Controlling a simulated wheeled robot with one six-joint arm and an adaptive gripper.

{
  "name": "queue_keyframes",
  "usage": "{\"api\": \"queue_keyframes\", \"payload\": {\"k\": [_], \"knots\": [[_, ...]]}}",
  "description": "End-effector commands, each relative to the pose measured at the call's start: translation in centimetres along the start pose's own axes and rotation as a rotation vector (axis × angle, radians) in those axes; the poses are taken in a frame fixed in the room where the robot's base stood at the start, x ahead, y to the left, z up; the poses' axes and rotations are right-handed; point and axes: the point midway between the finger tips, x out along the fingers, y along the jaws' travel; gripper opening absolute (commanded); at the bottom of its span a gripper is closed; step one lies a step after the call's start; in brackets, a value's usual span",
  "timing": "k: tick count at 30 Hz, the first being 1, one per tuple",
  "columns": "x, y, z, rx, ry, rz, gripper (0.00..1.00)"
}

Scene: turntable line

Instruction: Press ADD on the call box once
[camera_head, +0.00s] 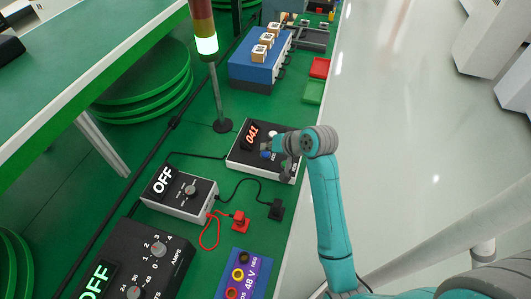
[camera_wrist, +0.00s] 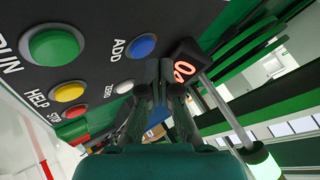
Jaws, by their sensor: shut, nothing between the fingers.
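A signal lamp (camera_head: 206,44) with a lit pale-green section stands on a pole behind the box. An OFF-display unit (camera_head: 201,201) with a knob is nearer, with a red plug (camera_head: 240,222) and cables beside it. A blue case (camera_head: 250,70) with small boxes is farther back.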

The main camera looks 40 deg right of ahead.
Motion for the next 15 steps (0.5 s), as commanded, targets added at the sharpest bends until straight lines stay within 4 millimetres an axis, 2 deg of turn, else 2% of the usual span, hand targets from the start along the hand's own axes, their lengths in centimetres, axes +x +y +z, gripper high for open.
{"api": "queue_keyframes", "payload": {"k": [15], "knots": [[0.45,0.33,0.35,0.000,0.000,0.000,0.00]]}}
